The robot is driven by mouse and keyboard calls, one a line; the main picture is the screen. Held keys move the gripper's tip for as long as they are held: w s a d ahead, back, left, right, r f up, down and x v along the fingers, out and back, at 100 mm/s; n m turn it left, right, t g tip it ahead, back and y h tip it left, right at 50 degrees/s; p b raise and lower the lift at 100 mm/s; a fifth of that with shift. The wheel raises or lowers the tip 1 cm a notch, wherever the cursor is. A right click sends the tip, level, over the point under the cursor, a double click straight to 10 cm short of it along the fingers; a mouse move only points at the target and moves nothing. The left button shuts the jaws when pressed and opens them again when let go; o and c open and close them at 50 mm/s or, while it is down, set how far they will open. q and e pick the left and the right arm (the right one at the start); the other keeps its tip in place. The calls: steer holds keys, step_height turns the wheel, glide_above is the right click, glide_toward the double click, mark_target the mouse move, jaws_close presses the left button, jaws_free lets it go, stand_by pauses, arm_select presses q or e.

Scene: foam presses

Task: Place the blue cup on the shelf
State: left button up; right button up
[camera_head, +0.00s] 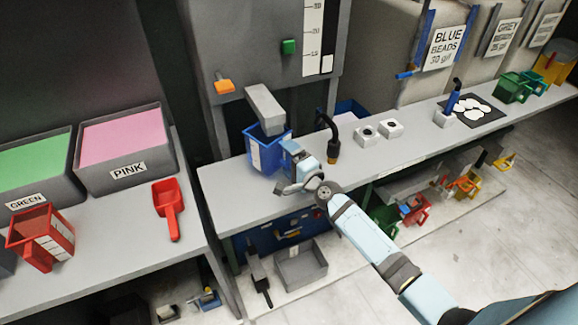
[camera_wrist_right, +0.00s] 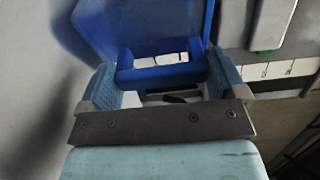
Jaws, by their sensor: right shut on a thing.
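The blue cup (camera_head: 256,153) is below a grey spout (camera_head: 265,108) at the back edge of the long grey bench, with a white label on its side. It looks roughly upright; whether it touches the bench I cannot tell. My right gripper (camera_head: 287,150) is at the cup's right side. In the right wrist view the gripper's fingers (camera_wrist_right: 162,82) are shut on the cup's blue handle (camera_wrist_right: 160,72), and the cup's blue wall (camera_wrist_right: 135,25) is behind it. The cup's inside is mostly hidden. My left gripper is not in view.
On the bench (camera_head: 228,190) are a black bent-neck tool (camera_head: 331,140), white blocks (camera_head: 367,134) and a green cup (camera_head: 513,87). Several coloured cups stand on a lower shelf (camera_head: 440,205). A red cup (camera_head: 40,240) and red scoop (camera_head: 170,208) are on the left table.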

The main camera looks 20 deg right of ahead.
mark_target(289, 169)
steer(key=f+b, duration=0.1)
steer(key=f, duration=0.1)
steer(key=shift+w+f+b, duration=0.3)
steer(key=shift+f+b, duration=0.05)
steer(key=shift+b, duration=0.05)
steer(key=shift+f, duration=0.45)
steer(key=shift+r, duration=0.1)
steer(key=shift+f+b, duration=0.2)
steer(key=shift+b, duration=0.15)
steer(key=o, duration=0.7)
steer(key=shift+r, duration=0.1)
